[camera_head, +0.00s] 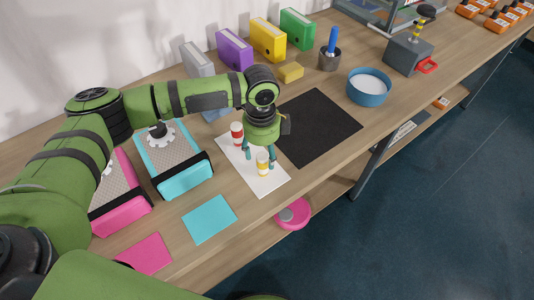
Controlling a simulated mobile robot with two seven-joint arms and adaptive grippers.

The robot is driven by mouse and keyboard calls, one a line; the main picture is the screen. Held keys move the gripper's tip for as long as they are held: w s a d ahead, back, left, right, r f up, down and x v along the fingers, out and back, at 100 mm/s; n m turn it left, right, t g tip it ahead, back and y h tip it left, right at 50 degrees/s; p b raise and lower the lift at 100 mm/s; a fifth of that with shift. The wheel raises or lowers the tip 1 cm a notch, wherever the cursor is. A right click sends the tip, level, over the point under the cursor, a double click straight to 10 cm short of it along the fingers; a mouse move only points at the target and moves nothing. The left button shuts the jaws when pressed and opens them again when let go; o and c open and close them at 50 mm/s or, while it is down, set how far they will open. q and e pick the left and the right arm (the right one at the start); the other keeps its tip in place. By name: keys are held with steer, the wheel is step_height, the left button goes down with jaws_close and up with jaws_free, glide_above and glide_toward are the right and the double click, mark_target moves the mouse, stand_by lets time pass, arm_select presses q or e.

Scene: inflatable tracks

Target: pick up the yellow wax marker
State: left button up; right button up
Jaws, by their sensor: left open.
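The yellow wax marker (262,164) is a short yellow and white cylinder. It stands upright on a white sheet (264,185) on the wooden bench. My left gripper (259,162) hangs over the sheet with its fingers pointing down and apart. One finger is on each side of the yellow marker in the picture; I cannot tell whether they touch it. A red and white marker (237,134) stands behind it on the same sheet, partly beside my left wrist. My right gripper does not show.
A black mat (325,125) lies right of the sheet. A blue bowl (368,88), dark cup (330,60) and yellow block (291,72) stand behind. Pink (122,208) and cyan (183,178) track units stand left. A cyan sheet (210,219) lies in front. A pink bowl (294,214) is below the bench edge.

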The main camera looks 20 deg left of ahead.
mark_target(263, 167)
arm_select(q)
steer(key=shift+a+r, duration=0.1)
steer(key=shift+a, duration=0.15)
steer(key=shift+s+f+p, duration=0.2)
steer(key=shift+p, duration=0.1)
steer(key=shift+s+d+f+p, duration=0.15)
steer(key=shift+f+p, duration=0.35)
steer(key=shift+f, duration=0.35)
step_height(263, 167, down, 4)
steer(key=shift+d+r+p, duration=0.1)
steer(key=shift+d+p, duration=0.05)
steer(key=shift+p, duration=0.45)
steer(key=shift+f, duration=0.25)
steer(key=shift+w+f, duration=0.1)
steer(key=shift+w, duration=0.1)
jaws_close()
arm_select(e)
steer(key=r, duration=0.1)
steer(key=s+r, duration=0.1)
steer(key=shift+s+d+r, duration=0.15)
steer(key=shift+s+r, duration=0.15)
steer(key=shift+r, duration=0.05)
